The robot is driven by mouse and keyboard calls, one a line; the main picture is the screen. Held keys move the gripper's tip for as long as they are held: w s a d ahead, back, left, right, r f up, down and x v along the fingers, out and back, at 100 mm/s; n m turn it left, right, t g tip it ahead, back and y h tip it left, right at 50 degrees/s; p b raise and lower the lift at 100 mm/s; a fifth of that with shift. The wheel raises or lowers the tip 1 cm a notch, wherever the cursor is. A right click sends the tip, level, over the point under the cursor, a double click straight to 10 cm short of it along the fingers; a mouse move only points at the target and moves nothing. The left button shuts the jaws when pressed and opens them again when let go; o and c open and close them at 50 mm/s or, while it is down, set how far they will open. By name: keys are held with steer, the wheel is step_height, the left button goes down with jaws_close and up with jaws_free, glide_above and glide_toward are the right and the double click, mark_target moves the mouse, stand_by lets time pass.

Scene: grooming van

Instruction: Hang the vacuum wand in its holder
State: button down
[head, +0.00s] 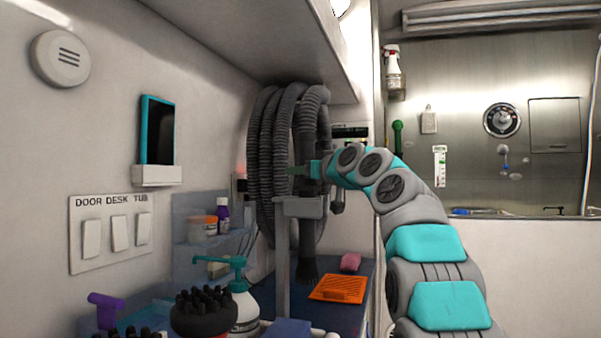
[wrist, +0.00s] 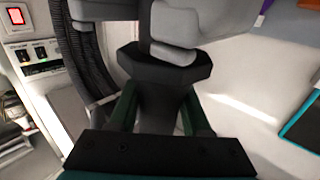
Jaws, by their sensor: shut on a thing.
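My gripper (head: 305,171) is at the grey hose loops, with its arm reaching in from the right. In the wrist view its green fingers (wrist: 158,108) are shut on the dark vacuum wand (wrist: 163,88), one on each side. In the head view the wand's dark lower end (head: 307,268) hangs down above the blue counter. A grey bracket (head: 301,207), which looks like the holder, stands just below my gripper in front of the wand. I cannot tell whether the wand sits in it. The ribbed hose (head: 268,150) loops beside the wand.
The counter (head: 345,315) bears an orange mat (head: 339,289), a pink block (head: 350,262), a teal-topped pump bottle (head: 244,310) and a black brush (head: 203,312). A grey post (head: 283,265) rises from it. An overhead cabinet (head: 262,35) is above the hose.

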steer(key=shift+f+b, duration=0.6)
steer(key=shift+b, duration=0.15)
jaws_free()
stand_by(0.6)
steer(key=shift+s, duration=0.15)
steer(key=b+v, duration=0.6)
steer(key=v, duration=0.3)
steer(key=shift+s+d, duration=0.2)
steer(key=shift+s, duration=0.15)
stand_by(1.4)
